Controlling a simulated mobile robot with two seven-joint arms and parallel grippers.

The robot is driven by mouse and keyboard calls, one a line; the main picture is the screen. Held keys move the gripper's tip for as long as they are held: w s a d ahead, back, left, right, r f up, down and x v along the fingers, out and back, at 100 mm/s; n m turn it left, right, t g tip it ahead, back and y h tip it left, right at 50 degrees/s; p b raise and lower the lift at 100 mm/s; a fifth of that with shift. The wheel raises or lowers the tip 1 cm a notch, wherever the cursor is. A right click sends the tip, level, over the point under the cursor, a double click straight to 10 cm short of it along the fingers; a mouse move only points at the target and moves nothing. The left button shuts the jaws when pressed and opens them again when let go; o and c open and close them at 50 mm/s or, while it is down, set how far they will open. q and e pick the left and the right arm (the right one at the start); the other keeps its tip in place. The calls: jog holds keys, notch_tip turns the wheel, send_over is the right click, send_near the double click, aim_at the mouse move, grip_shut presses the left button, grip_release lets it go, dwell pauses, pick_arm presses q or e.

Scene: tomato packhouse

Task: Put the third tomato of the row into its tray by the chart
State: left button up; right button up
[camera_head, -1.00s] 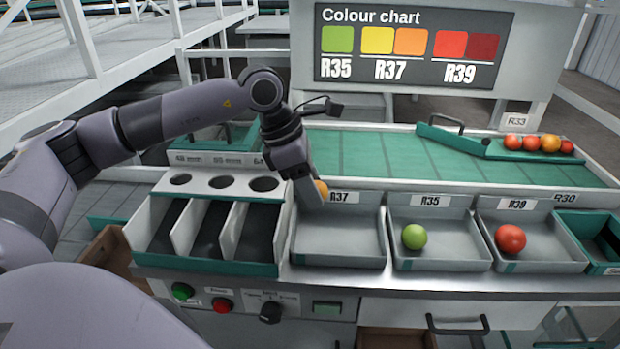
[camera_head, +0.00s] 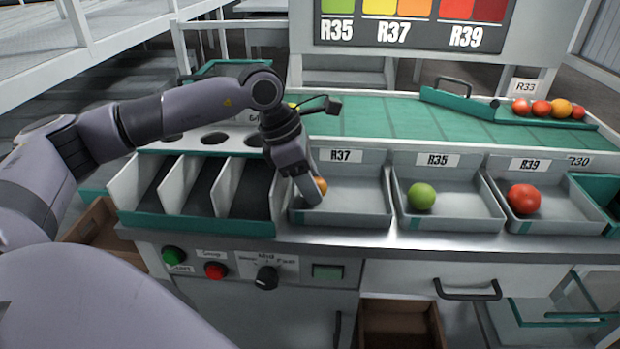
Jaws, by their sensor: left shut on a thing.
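My left gripper (camera_head: 312,192) is shut on an orange tomato (camera_head: 321,186), mostly hidden behind the fingers. It holds the tomato low at the left side of the grey tray labelled R37 (camera_head: 360,212). Whether the tomato touches the tray floor I cannot tell. A green tomato (camera_head: 422,196) sits in the R35 tray (camera_head: 470,225), and a red tomato (camera_head: 524,198) sits in the R39 tray (camera_head: 575,222). The colour chart (camera_head: 412,30) stands behind, its top cut off; yellow and orange patches are above R37. My right gripper is not in view.
Several tomatoes lie in a green-edged holder (camera_head: 500,137) marked R33 at the back right. A green belt (camera_head: 390,120) runs behind the trays. Divided bins (camera_head: 200,226) stand left of the R37 tray. Buttons and a knob (camera_head: 266,278) are on the front panel.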

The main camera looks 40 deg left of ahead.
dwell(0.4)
pick_arm(q)
jog(key=shift+f, duration=0.15)
jog(key=o, duration=0.8)
jog(key=shift+c, duration=1.3)
jog(key=shift+r+p, duration=2.35)
jog(key=shift+r, duration=1.25)
